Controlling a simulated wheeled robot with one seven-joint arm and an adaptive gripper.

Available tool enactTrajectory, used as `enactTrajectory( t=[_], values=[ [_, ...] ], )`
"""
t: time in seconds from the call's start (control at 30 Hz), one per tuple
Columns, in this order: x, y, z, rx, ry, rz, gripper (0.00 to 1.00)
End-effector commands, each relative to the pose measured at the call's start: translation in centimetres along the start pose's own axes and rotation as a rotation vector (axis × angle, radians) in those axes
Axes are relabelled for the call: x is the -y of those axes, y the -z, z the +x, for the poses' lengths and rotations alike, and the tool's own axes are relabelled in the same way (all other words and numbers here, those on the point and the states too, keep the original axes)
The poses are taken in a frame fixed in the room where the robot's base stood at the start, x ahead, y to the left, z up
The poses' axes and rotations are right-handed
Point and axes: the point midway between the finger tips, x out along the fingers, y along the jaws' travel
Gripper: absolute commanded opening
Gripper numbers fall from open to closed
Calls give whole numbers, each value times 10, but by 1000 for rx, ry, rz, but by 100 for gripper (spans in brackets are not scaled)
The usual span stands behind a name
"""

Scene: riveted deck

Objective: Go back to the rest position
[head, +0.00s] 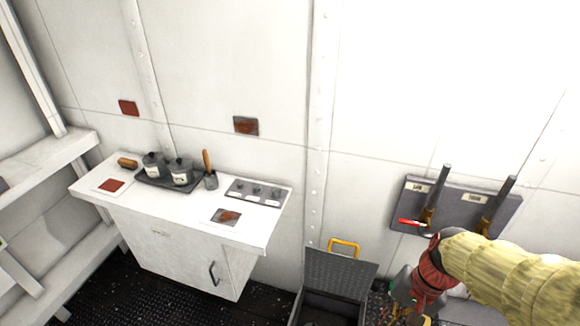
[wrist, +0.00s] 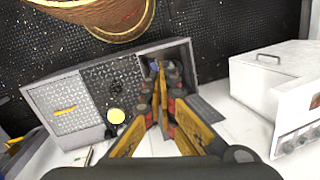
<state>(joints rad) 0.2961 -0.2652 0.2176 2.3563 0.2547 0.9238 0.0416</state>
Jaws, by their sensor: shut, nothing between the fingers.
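My gripper (head: 414,308) is low at the right of the head view, in front of the wall and to the right of the grey chest. Part of it is cut off by the lower edge. In the wrist view its yellow fingers (wrist: 159,75) are together, with nothing held between them. The fingers point toward the open end of the grey chest (wrist: 45,95) and hide part of it. My arm reaches in from the right in the head view.
The chest's raised lid (head: 340,270) has a yellow handle (head: 344,246). A lever panel (head: 455,205) is on the wall close behind my arm. A white cabinet (head: 160,232) with canisters (head: 180,171) and a knob panel (head: 256,192) stands left. Dark floor (head: 100,290) shows at lower left.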

Motion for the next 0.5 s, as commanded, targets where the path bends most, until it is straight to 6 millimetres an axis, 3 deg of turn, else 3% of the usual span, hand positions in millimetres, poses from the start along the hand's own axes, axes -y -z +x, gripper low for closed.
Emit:
enactTrajectory(
  t=[0.1, 0.27, 0.5],
  values=[
    [-1, -7, -37, -145, -77, -198, 0],
    [4, -20, -84, -325, -141, -369, 0],
    [33, -45, -137, -519, -101, -499, 0]
  ],
)
